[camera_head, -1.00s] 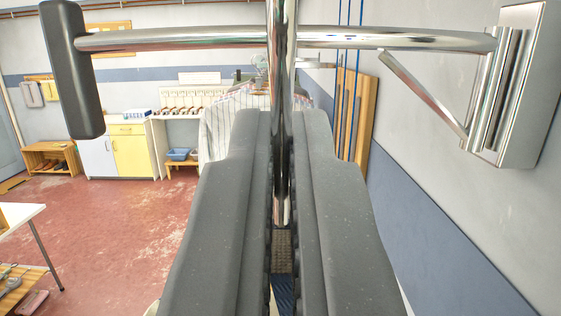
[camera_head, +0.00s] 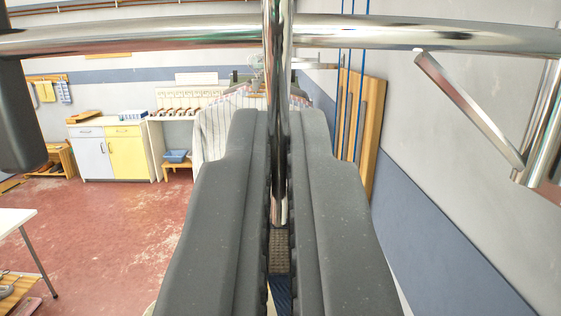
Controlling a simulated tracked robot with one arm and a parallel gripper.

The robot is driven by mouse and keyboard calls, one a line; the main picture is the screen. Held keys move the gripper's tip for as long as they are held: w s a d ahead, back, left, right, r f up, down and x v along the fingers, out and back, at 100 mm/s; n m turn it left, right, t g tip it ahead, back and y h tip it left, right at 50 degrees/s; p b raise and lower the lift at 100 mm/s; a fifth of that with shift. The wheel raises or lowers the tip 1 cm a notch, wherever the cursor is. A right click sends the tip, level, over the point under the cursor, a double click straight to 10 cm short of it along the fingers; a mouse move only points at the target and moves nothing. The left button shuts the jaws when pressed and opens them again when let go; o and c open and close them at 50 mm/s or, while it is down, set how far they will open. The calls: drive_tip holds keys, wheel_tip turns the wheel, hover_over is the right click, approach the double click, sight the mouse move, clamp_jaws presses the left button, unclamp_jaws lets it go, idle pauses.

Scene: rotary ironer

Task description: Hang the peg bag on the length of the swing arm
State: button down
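The swing arm (camera_head: 150,38) is a chrome bar running across the top of the camera view. Its black end (camera_head: 18,120) is at the left, and its wall mount is partly cut off at the right. My gripper (camera_head: 281,115) points forward below the bar, its dark fingers closed on an upright chrome rod (camera_head: 278,165). The rod looks like the peg bag's hanger. It rises past the top edge and crosses in front of the bar; I cannot tell whether they touch. The bag itself is mostly hidden beneath my fingers.
A flat slanted metal strut (camera_head: 470,110) is at the right, near the wall. Beyond are striped cloth (camera_head: 215,130), wooden boards (camera_head: 365,125), blue cords (camera_head: 342,110), and a white and yellow cabinet (camera_head: 128,155). A white table (camera_head: 12,222) is at left. The middle red floor is clear.

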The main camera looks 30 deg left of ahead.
drive_tip(key=shift+w+a+f, duration=0.35)
drive_tip(key=shift+w+a, duration=0.25)
drive_tip(key=shift+w, duration=0.35)
drive_tip(key=shift+w+a+f, duration=0.4)
drive_tip(key=shift+w+a, duration=0.25)
drive_tip(key=shift+w, duration=0.3)
drive_tip(key=shift+w+a+f, duration=0.35)
drive_tip(key=shift+w+a, duration=0.25)
drive_tip(key=shift+w, duration=0.35)
drive_tip(key=shift+f, duration=0.4)
drive_tip(key=c, duration=1.6)
unclamp_jaws()
drive_tip(key=shift+o, duration=0.2)
